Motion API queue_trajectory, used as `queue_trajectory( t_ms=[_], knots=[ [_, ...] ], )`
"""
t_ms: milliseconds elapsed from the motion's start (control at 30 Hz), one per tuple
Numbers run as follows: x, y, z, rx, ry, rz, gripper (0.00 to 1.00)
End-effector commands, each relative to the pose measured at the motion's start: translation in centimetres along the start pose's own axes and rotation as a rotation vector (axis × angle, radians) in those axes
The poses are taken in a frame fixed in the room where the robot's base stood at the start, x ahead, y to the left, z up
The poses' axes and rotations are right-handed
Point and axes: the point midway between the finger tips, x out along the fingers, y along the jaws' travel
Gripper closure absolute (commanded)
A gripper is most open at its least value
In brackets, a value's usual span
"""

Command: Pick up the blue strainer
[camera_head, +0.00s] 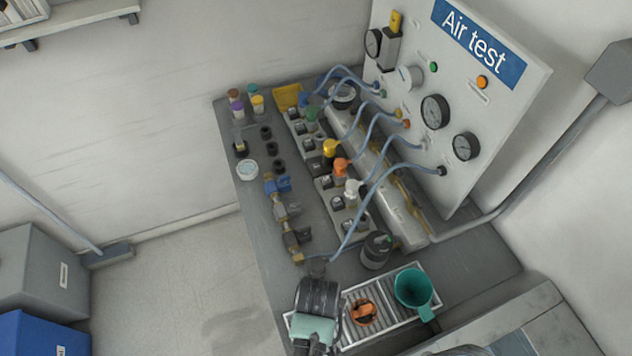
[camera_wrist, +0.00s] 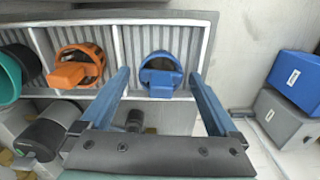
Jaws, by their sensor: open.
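The blue strainer (camera_wrist: 161,74) sits in the slatted metal rack in the wrist view, in a section to the right of an orange strainer. My gripper (camera_wrist: 158,76) is open, with its two blue-grey fingers on either side of the blue strainer in the picture. Nothing is held between them, and I cannot tell how far the fingertips are from the strainer. In the head view the blue strainer is hidden, with my arm's end over the left part of the rack (camera_head: 408,316).
The orange strainer (camera_head: 362,312) and a teal cup (camera_head: 414,288) occupy the rack to the right in the head view. A black cylinder (camera_head: 376,250) stands behind it. Hoses run to the Air test panel (camera_head: 450,95). Grey and blue boxes (camera_wrist: 297,80) stand on the floor.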

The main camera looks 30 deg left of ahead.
Motion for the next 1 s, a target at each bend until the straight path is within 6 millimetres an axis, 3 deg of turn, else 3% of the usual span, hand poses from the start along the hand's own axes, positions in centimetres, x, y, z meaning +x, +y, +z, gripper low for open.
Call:
queue_trajectory(
  t_ms=[200,533,1000],
  knots=[
    [2.6,-0.2,-0.1,0.001,-0.001,0.0,0.05],
    [3.2,-0.2,-0.2,0.001,0.002,0.001,0.05],
    [3.2,-0.2,-0.2,0.001,0.001,0.001,0.83]
  ],
)
